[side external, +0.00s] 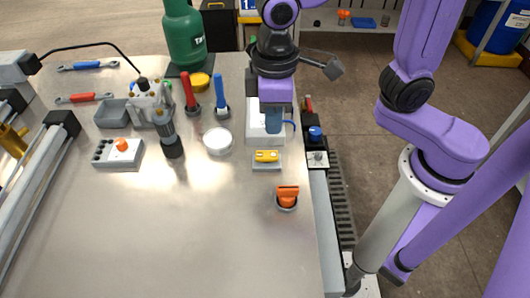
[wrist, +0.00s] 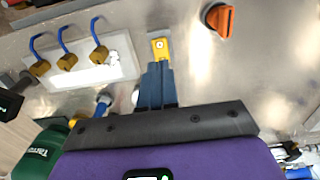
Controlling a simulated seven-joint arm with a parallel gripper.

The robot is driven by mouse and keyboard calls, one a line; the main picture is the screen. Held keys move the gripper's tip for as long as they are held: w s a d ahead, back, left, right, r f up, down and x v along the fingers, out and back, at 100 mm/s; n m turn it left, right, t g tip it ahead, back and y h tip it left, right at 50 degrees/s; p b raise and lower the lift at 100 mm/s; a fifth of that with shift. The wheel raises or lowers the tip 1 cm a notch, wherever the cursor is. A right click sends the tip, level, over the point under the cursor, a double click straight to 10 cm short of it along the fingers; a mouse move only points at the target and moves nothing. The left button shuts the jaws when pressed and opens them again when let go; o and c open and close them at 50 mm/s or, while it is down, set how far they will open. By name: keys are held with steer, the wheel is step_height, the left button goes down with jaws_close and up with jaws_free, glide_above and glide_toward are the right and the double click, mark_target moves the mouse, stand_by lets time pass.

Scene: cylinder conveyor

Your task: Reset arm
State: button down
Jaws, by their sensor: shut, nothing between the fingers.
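My gripper (side external: 273,130) is purple with blue fingers and points down over the right part of the metal table (side external: 225,240). In the wrist view its blue fingers (wrist: 157,84) are pressed together with nothing between them. In the side view the fingers are in front of a white block (side external: 256,136) and partly hide it. The wrist view shows this white block (wrist: 112,72) with several brass fittings and blue hoses, beside the fingers. I cannot tell how high the fingertips are above it.
A yellow-topped switch box (side external: 266,158) and an orange knob (side external: 287,195) sit in front of my gripper. Red and blue upright handles (side external: 220,92), a white round dish (side external: 217,140) and a green bottle (side external: 184,38) stand to its left. A narrow conveyor (side external: 341,200) runs along the right edge.

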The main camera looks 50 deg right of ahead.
stand_by(0.3)
steer(key=s+d+n, duration=0.3)
steer(key=s+d, duration=0.8)
steer(key=d, duration=0.4)
steer(key=shift+d+f+n, duration=0.3)
steer(key=shift+d+f, duration=0.1)
steer(key=shift+f, duration=0.05)
step_height(320, 180, up, 8)
steer(key=m, duration=0.4)
glide_above(261, 153)
steer(key=shift+r, duration=0.1)
step_height(261, 153, down, 14)
steer(key=shift+f, duration=0.1)
